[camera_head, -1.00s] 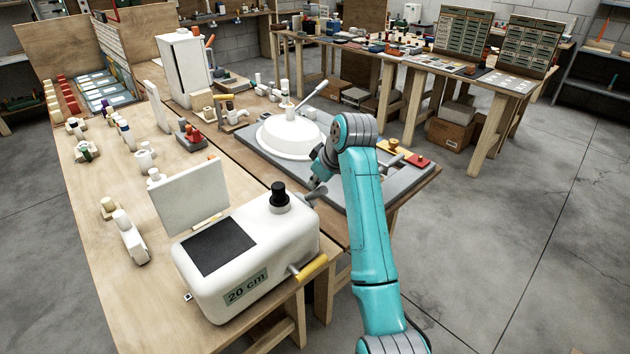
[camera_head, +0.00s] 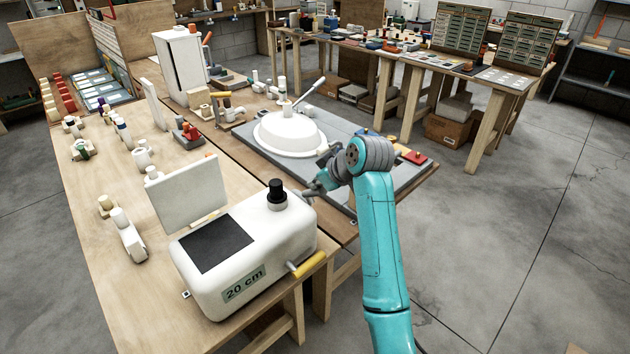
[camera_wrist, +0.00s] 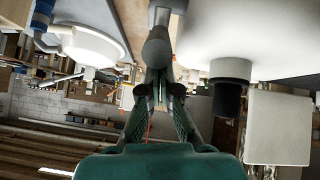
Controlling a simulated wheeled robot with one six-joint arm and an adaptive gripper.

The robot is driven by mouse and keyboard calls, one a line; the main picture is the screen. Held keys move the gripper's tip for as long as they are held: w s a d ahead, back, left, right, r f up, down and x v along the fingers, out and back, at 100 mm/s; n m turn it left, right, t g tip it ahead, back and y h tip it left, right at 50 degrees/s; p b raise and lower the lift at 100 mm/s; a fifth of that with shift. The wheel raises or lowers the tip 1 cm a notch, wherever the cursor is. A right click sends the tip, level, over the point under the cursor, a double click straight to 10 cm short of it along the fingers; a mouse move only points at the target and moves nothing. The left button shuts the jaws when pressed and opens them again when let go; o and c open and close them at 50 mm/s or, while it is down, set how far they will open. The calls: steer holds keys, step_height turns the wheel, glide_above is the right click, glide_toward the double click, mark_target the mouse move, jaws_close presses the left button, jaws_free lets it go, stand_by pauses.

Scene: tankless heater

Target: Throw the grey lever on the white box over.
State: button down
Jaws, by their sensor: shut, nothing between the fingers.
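The white box (camera_head: 262,240) marked "20 cm" stands on the near bench, with a black knob (camera_head: 276,192) on top. Its grey lever (camera_head: 309,192) sticks out from the far right side. In the wrist view the grey lever (camera_wrist: 157,45) is a rod with a thick rounded end, beside the white box (camera_wrist: 245,35) and the black knob (camera_wrist: 228,97). My gripper (camera_head: 320,184) is shut and empty at the lever's outer end. In the wrist view my gripper's fingertips (camera_wrist: 158,78) lie close to that end; I cannot tell whether they touch it.
A yellow-handled crank (camera_head: 308,265) projects from the box's front right. An upright white panel (camera_head: 188,194) stands behind its dark top plate. A white dome (camera_head: 290,133) with a long lever sits on a grey board beyond. Open floor lies to the right.

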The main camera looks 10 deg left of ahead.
steer(key=shift+s+d+f, duration=0.3)
steer(key=shift+d+f, duration=0.15)
steer(key=shift+s+d+f+t+y, duration=0.2)
steer(key=shift+d+f+t+y, duration=0.05)
steer(key=shift+t+y, duration=0.35)
steer(key=f+t+y, duration=0.1)
steer(key=s+d+f+t+y, duration=0.1)
steer(key=y, duration=0.1)
steer(key=shift+d+f, duration=0.15)
steer(key=shift+f, duration=0.2)
steer(key=shift+s+f, duration=0.1)
steer(key=shift+f, duration=0.1)
